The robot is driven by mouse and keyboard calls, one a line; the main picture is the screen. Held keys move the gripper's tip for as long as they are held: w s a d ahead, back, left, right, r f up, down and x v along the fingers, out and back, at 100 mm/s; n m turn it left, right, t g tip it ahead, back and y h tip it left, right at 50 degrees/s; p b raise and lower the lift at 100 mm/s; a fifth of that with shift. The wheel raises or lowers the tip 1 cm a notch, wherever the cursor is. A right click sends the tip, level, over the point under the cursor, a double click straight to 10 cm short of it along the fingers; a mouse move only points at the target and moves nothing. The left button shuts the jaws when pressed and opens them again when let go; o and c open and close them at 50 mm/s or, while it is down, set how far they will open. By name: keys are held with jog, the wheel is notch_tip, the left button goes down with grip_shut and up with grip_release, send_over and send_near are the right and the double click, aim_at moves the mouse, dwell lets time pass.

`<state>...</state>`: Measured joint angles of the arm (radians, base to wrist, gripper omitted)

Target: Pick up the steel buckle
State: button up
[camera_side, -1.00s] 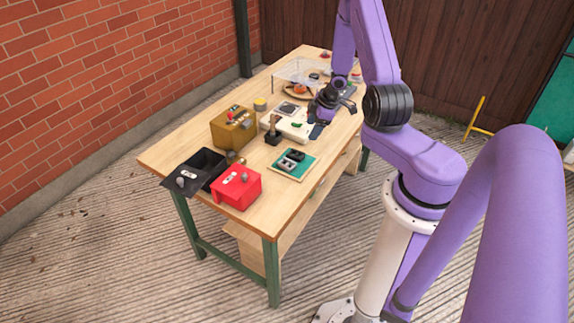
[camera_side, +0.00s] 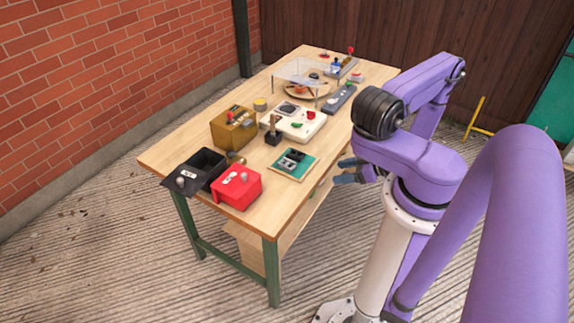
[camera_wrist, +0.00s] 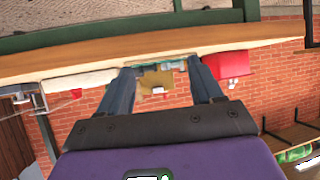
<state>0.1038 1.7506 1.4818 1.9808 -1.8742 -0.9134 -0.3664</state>
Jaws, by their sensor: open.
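A small grey and black metal-looking piece (camera_side: 291,159), which looks like the steel buckle, lies on a teal board (camera_side: 279,168) near the table's right edge. Its details are too small to make out. My gripper (camera_side: 343,171) is open and empty, off the right side of the table, and points left toward the board. In the wrist view the gripper's two blue fingers (camera_wrist: 161,75) are spread apart. A thin strip of the teal board (camera_wrist: 146,66) shows between them, with grey shapes on it; the buckle is not clear there.
A clear cover (camera_side: 301,71) stands farther back. The wooden table edge (camera_wrist: 210,45) crosses the wrist view.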

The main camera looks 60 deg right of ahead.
jog(key=s+a+r+m+t+h, duration=0.1)
jog(key=s+a+m+t+h, duration=0.1)
jog(key=a+t, duration=0.25)
send_near(283, 161)
jog(key=shift+m+h, duration=0.3)
jog(key=shift+w+a+f, duration=0.1)
jog(key=shift+w+f, duration=0.05)
jog(key=shift+w, duration=0.8)
jog(key=shift+w+a+f, duration=0.1)
jog(key=shift+w+f, duration=0.05)
jog(key=shift+w, duration=0.8)
jog(key=shift+w+a+f, duration=0.1)
jog(key=shift+w+f, duration=0.05)
jog(key=shift+w, duration=0.8)
jog(key=c, duration=0.9)
